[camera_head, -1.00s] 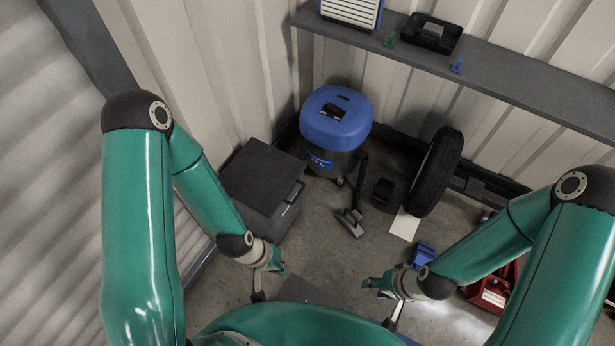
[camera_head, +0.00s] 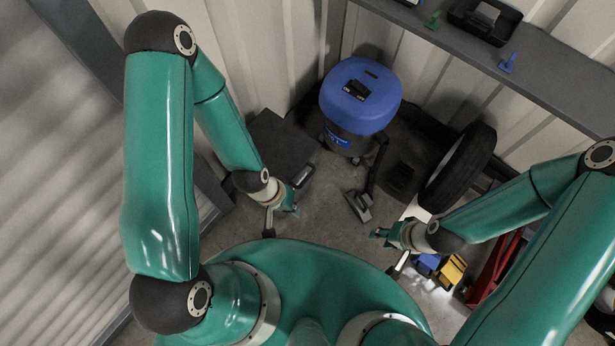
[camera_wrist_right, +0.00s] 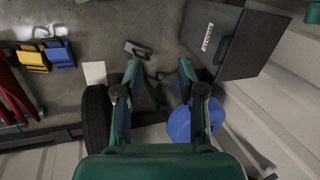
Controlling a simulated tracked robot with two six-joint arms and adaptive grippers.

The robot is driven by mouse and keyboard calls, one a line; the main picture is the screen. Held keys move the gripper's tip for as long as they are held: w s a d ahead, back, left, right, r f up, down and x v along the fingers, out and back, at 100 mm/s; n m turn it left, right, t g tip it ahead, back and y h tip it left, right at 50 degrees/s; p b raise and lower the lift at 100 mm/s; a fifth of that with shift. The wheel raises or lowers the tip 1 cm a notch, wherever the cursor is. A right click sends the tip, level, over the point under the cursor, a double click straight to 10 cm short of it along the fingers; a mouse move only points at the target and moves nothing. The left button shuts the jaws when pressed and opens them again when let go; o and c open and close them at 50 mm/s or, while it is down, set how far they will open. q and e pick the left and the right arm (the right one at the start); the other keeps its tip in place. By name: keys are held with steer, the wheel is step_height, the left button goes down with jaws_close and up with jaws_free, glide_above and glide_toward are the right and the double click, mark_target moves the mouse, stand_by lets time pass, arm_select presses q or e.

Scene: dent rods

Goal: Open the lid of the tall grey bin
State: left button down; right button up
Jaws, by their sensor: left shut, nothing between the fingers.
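The dark grey bin (camera_head: 285,143) stands on the floor at the left of the blue vacuum, against the wall, with its lid down. In the head view my left arm hides part of it. In the right wrist view the bin (camera_wrist_right: 228,42) shows at the top right, with a handle and a white label on one face. My left gripper (camera_head: 294,210) is shut and empty, below the bin in the picture and apart from it. My right gripper (camera_head: 380,233) is empty, to the right; its fingers stand apart in the right wrist view (camera_wrist_right: 158,85).
A blue-topped vacuum (camera_head: 360,92) stands beside the bin, its floor nozzle (camera_head: 360,207) on the floor. A tyre (camera_head: 460,167) leans by the wall. Blue and yellow cases (camera_head: 453,271) lie at the right. A shelf (camera_head: 545,80) runs along the wall.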

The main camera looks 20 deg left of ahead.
steer(key=w+a+f+t+y+b, duration=0.1)
steer(key=w+a+f+t+b, duration=0.1)
steer(key=w+f+b, duration=0.55)
steer(key=m+t+y+b, duration=0.25)
steer(key=y+b, duration=0.75)
steer(key=b, duration=1.3)
glide_toward(307, 178)
steer(key=shift+n, duration=0.25)
steer(key=b+x, duration=0.1)
steer(key=x, duration=0.2)
steer(key=b+x, duration=0.1)
steer(key=x, duration=0.2)
steer(key=b+x, duration=0.1)
steer(key=x, duration=0.3)
steer(key=shift+f, duration=0.4)
steer(key=shift+s, duration=0.1)
jaws_close()
